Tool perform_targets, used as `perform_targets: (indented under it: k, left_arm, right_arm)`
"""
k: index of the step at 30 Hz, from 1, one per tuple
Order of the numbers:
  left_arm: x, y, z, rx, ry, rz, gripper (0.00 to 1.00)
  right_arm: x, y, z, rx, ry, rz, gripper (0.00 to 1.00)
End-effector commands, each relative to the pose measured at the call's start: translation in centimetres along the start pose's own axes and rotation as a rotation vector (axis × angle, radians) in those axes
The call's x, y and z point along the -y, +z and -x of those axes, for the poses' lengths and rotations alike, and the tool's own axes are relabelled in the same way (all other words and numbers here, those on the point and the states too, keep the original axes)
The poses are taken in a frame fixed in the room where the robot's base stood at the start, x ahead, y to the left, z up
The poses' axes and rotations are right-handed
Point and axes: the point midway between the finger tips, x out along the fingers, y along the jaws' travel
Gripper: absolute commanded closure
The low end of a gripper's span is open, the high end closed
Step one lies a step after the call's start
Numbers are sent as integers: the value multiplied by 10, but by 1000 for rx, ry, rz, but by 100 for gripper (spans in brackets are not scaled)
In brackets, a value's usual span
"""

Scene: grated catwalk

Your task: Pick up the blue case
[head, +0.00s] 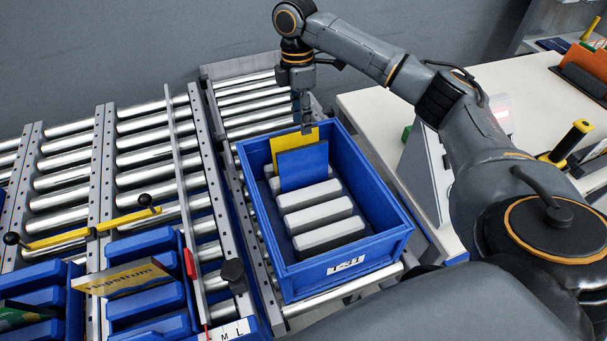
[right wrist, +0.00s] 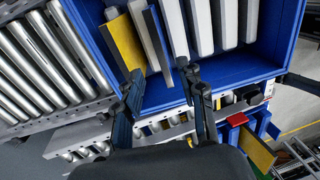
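The blue case (head: 302,167) stands upright and slightly tilted in the blue bin, just in front of a yellow case (head: 283,142). In the right wrist view the blue case (right wrist: 157,42) shows nearly edge-on beside the yellow case (right wrist: 124,44). My right gripper (head: 306,128) hangs above the far end of the bin, by the top edges of both cases. In the right wrist view my right gripper (right wrist: 161,76) has its fingers spread, with nothing clamped between them. Contact with the cases cannot be told. My left gripper is not in view.
The blue bin (head: 369,228) stands on a roller conveyor (head: 250,103) and has grey-white blocks (head: 317,213) in slots. A white table (head: 385,112) lies to the right. Blue racks with a yellow-fronted item (head: 122,279) stand at the lower left.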

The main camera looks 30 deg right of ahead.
Motion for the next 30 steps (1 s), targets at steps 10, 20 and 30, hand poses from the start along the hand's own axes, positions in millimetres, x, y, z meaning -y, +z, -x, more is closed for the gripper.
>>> perform_targets:
  k: [10,20,30]
  left_arm:
    - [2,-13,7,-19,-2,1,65]
    - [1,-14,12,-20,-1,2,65]
    - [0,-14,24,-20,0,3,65]
  right_arm:
    - [1,0,-61,2,-5,0,60]
    - [1,-1,-92,1,-2,0,60]
    - [1,-4,-136,1,-2,1,60]
